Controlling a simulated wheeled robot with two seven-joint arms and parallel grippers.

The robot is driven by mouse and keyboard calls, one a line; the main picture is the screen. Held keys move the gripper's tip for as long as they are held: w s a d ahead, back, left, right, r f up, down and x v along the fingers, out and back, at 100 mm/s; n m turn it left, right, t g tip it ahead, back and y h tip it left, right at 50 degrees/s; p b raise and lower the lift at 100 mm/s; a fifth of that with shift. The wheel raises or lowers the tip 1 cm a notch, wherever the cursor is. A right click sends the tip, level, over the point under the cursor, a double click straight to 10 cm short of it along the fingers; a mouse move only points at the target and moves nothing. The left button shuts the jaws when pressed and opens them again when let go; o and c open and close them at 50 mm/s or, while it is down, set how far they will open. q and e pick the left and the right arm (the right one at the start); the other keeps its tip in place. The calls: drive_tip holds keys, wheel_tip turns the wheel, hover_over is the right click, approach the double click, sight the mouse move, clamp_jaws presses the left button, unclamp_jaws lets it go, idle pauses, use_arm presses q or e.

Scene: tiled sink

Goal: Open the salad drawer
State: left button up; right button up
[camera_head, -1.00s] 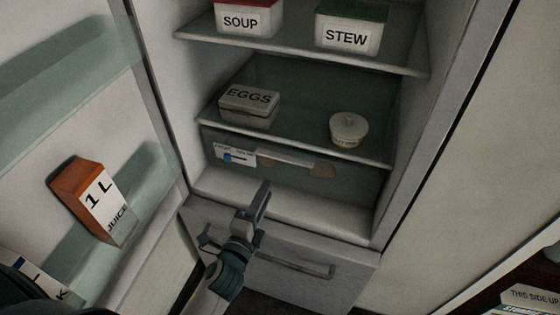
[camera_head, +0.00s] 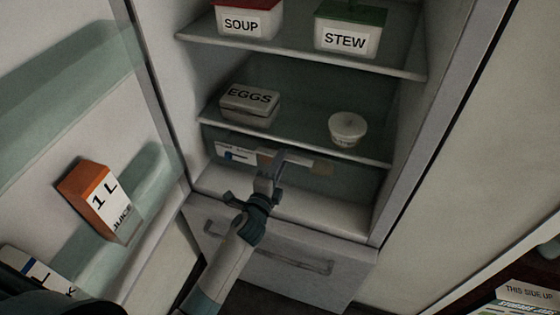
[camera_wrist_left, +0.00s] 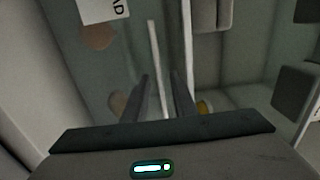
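The salad drawer (camera_head: 350,181) is the see-through bin under the lowest glass shelf of the open fridge. It looks closed, with a label at its left and a pale handle bar (camera_head: 303,163) across its front. My left gripper (camera_head: 275,162) is at the drawer front and hides part of the handle. In the left wrist view, its two dark fingers (camera_wrist_left: 162,90) are apart, with the pale handle bar (camera_wrist_left: 155,55) running between them. Contact with the bar cannot be made out. My right gripper is not in view.
An egg box (camera_head: 249,104) and a lidded white pot (camera_head: 347,129) stand on the shelf above. Soup (camera_head: 247,20) and stew (camera_head: 347,38) boxes are higher up. The open door at left holds a juice carton (camera_head: 97,197). A lower grey drawer (camera_head: 300,259) is shut.

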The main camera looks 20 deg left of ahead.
use_arm(q)
clamp_jaws()
idle(1.4)
